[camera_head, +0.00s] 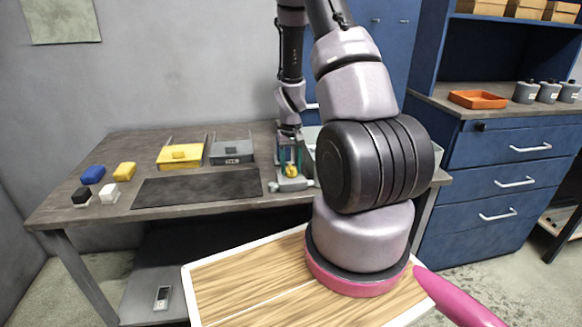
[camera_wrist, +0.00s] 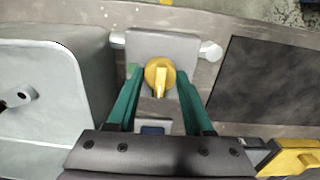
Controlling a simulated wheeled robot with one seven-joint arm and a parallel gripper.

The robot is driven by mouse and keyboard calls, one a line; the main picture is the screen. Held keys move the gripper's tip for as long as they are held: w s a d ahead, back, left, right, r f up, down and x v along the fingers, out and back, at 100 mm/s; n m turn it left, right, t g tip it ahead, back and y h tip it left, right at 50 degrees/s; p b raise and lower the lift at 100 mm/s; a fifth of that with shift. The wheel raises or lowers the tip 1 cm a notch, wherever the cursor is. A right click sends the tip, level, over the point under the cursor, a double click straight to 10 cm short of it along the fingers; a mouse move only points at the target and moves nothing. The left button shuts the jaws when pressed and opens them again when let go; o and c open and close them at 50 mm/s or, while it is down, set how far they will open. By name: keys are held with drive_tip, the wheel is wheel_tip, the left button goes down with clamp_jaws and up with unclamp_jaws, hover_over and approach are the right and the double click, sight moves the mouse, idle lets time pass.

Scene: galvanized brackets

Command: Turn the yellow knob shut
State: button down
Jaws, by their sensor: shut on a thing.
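The yellow knob (camera_wrist: 160,73) is a round cap with a bar that points down in the wrist view. It sits on a grey valve block (camera_wrist: 178,44) with a pale pipe stub out of each side. In the head view the knob (camera_head: 291,171) shows small at the table's front, on its grey base (camera_head: 291,185). My gripper (camera_wrist: 157,78) has green fingers, one on each side of the knob, and is shut on it. In the head view my gripper (camera_head: 290,157) comes down from above over the knob. The exact finger contact is hard to see.
A dark mat (camera_head: 197,188) lies left of the valve. Behind it stand a yellow bin (camera_head: 181,155) and a grey bin (camera_head: 232,149). Small blue, yellow, black and white blocks lie at the table's left. In the wrist view a pale grey container (camera_wrist: 60,95) stands close left of my fingers.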

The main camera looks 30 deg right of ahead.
sight(291, 167)
drive_tip(key=shift+c, duration=1.5)
unclamp_jaws()
wheel_tip(291, 167, up, 11)
drive_tip(key=shift+f, duration=0.1)
